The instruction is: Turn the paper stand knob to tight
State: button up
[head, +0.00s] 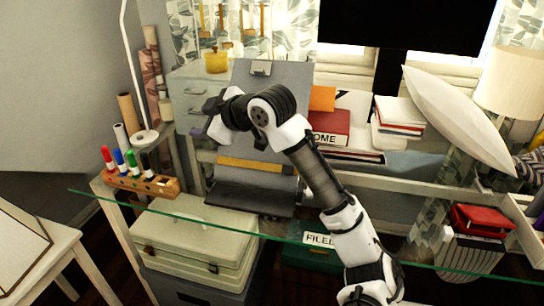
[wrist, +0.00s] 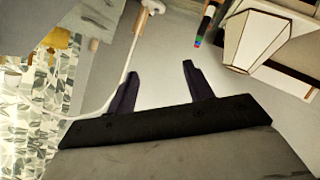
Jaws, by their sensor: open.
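The grey paper stand (head: 288,76) stands upright on the glass desk, with a metal clip at its top and a yellow bar across its lower part. I cannot make out its knob in either view; my arm covers part of the stand. My gripper (head: 213,126) is in front of the stand's left side in the head view, with its fingertips hard to see there. In the wrist view my gripper (wrist: 157,76) is open, its two dark fingers apart with nothing between them. The stand is not clearly identifiable in the wrist view.
A marker holder (head: 142,182) and a white lamp pole (head: 131,65) are left of the stand. Books (head: 330,126) lie right of it, near a white cushion (head: 455,118). Storage cases (head: 190,240) sit beneath the glass desk (head: 480,268).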

jog(key=w+d+r+n+t+y+p, duration=0.2)
jog(key=w+r+n+t+p, duration=0.15)
jog(key=w+r+n, duration=0.35)
jog(key=w+d+r+n+t+y+p, duration=0.25)
jog(key=w+r+n+t, duration=0.3)
jog(key=r, duration=0.45)
jog(key=s+d+f+n+g+h+p, duration=0.15)
jog(key=d+f+n+g, duration=0.25)
jog(key=f+n+g, duration=0.5)
jog(key=s+d+f+n+g+h+p, duration=0.1)
jog(key=s+d+f+n+g+p, duration=0.15)
jog(key=d+f+n+g, duration=0.6)
jog(key=s+d+f+n+h+p, duration=0.1)
jog(key=s+d+f+h, duration=0.15)
jog(key=d, duration=0.25)
jog(key=s+d+f+n+h, duration=0.2)
jog(key=d+h, duration=0.1)
jog(key=d, duration=0.1)
jog(key=s+d+f+n+h+p, duration=0.1)
jog(key=s+d+f+h, duration=0.15)
jog(key=d, duration=0.25)
jog(key=shift+g, duration=0.35)
jog(key=p+x, duration=0.2)
jog(key=x, duration=0.4)
jog(key=p+x, duration=0.1)
jog(key=x, duration=0.6)
jog(key=shift+w+p, duration=0.2)
jog(key=shift+p, duration=0.15)
jog(key=shift+c, duration=0.2)
